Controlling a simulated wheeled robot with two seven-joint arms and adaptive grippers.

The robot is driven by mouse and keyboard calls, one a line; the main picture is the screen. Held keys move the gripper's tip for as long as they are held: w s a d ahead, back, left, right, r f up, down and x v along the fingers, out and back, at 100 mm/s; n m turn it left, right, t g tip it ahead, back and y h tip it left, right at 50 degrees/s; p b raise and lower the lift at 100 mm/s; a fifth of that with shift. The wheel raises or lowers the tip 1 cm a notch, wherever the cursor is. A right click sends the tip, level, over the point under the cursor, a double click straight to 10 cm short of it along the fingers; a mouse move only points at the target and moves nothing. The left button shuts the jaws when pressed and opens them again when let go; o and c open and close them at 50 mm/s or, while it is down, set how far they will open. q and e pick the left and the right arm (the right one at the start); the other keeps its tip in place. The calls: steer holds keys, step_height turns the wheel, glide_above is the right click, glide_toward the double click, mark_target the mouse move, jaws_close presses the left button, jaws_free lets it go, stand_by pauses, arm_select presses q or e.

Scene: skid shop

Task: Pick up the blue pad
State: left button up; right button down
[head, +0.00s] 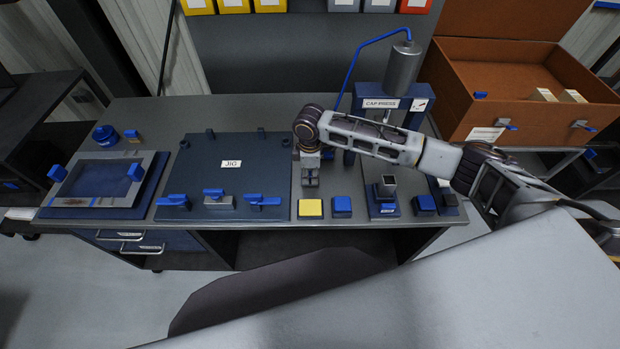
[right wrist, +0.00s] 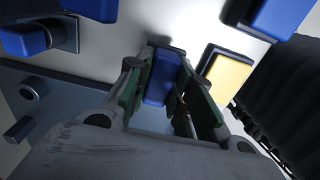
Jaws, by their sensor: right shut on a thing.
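My right gripper (head: 310,181) points down over the bench, between the jig plate and the cap press. In the right wrist view its green-lined fingers (right wrist: 168,92) are shut on a blue pad (right wrist: 160,79). The held pad is mostly hidden by the gripper in the head view. A yellow pad (head: 310,208) lies on the bench just in front of the gripper, and it also shows in the right wrist view (right wrist: 229,75). Another blue pad (head: 342,206) lies to its right and shows in the right wrist view (right wrist: 281,14). My left gripper is not in view.
The jig plate (head: 230,158) with blue-handled clamps lies left of the gripper. The cap press (head: 385,102) stands to the right, with blue blocks (head: 424,204) near its base. A framed tray (head: 100,182) is at far left and an open brown case (head: 475,125) at right.

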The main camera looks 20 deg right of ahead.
mark_target(310, 173)
steer(key=shift+r, duration=3.4)
steer(key=c, duration=1.9)
jaws_free()
steer(key=shift+c, duration=1.3)
steer(key=shift+s+a+r+p, duration=0.1)
steer(key=shift+s+r+p, duration=0.05)
steer(key=shift+r+p, duration=0.25)
steer(key=shift+s+a+r+p, duration=0.2)
steer(key=shift+a+r+p, duration=0.15)
steer(key=shift+p, duration=0.25)
steer(key=shift+a+r, duration=0.1)
steer(key=shift+r, duration=0.05)
